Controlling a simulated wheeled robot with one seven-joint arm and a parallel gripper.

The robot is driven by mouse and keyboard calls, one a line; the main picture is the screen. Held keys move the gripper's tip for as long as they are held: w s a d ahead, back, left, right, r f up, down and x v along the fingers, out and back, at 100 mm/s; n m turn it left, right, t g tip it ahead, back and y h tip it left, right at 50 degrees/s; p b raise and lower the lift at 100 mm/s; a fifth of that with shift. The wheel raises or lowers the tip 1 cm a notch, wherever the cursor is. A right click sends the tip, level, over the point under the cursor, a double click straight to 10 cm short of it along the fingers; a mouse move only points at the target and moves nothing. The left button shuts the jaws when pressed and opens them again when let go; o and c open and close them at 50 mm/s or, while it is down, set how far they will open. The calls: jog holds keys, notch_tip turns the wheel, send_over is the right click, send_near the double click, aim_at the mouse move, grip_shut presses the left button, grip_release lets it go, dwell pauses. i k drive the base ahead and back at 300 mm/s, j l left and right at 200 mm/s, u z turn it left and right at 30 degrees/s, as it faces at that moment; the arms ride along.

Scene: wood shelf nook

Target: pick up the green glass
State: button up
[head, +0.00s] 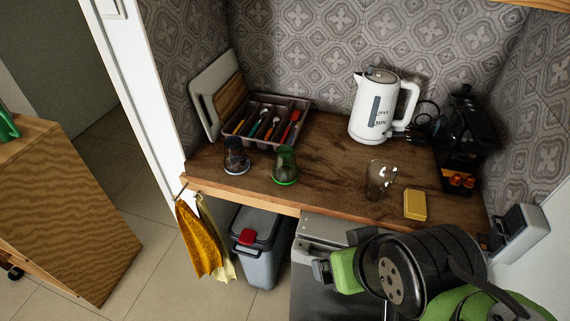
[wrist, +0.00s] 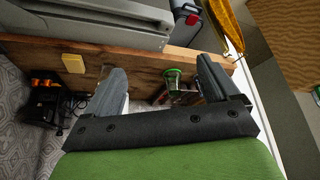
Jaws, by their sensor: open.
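The green glass (head: 285,165) stands upright on the wooden shelf, between a dark bluish glass (head: 236,156) on its left and a clear glass (head: 380,180) farther right. The green glass also shows in the wrist view (wrist: 173,80), in the gap between the fingers but beyond them. My gripper (wrist: 158,78) is open and empty, its two grey fingers wide apart. In the head view my arm is at the lower right, in front of the shelf and away from the green glass.
A yellow sponge (head: 415,205) lies near the shelf's front edge. A white kettle (head: 375,107), a cutlery tray (head: 268,122) and a black coffee machine (head: 463,140) stand at the back. A grey bin (head: 257,243) and hanging cloths (head: 200,238) are below the edge.

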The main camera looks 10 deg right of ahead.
aim_at(285, 169)
jog(key=i+j+u, duration=0.2)
jog(key=j, duration=0.25)
jog(key=i+j+u, duration=0.25)
jog(key=j, duration=0.15)
jog(key=i+j+u, duration=0.2)
jog(key=j, duration=0.2)
jog(key=k, duration=0.1)
